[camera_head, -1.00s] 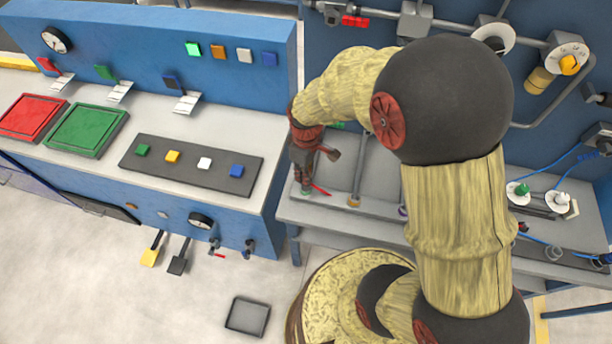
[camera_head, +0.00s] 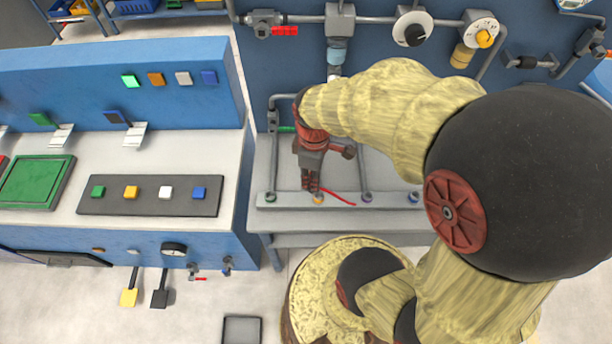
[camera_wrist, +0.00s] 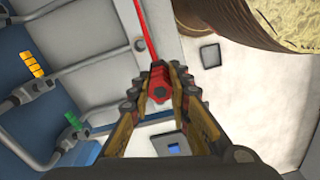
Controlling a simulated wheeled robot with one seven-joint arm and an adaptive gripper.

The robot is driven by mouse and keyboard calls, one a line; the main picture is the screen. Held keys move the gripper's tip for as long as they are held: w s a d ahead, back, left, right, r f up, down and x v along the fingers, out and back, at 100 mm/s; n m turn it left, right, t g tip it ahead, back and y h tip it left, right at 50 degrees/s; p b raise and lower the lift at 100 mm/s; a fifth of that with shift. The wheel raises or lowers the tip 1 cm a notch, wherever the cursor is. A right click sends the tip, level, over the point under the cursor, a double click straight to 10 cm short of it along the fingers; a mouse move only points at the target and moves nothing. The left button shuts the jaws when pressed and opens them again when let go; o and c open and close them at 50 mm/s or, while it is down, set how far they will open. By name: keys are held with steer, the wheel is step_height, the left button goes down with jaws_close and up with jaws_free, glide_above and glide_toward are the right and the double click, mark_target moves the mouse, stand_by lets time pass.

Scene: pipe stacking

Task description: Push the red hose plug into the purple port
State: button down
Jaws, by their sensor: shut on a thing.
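My gripper (camera_head: 311,184) is shut on the red hose plug, which shows between the fingers in the wrist view (camera_wrist: 159,84). The red hose (camera_head: 338,196) trails to the right from the fingertips. The grey port rail (camera_head: 292,201) carries several coloured ports in a row. My fingertips are just above or in front of the yellow-orange port (camera_head: 319,199); the exact gap cannot be told. The purple port (camera_head: 367,197) is one place to the right of my gripper, and looks empty. In the wrist view the ports are not clearly seen.
The green port (camera_head: 270,197) is left of my gripper and the blue port (camera_head: 414,197) is farther right. Grey pipes (camera_head: 360,150) rise behind the rail. A console with coloured buttons (camera_head: 150,195) stands at left.

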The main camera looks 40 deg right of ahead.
steer(key=shift+r, duration=0.15)
steer(key=shift+r+p, duration=3.25)
steer(key=shift+r, duration=0.65)
steer(key=shift+a, duration=0.1)
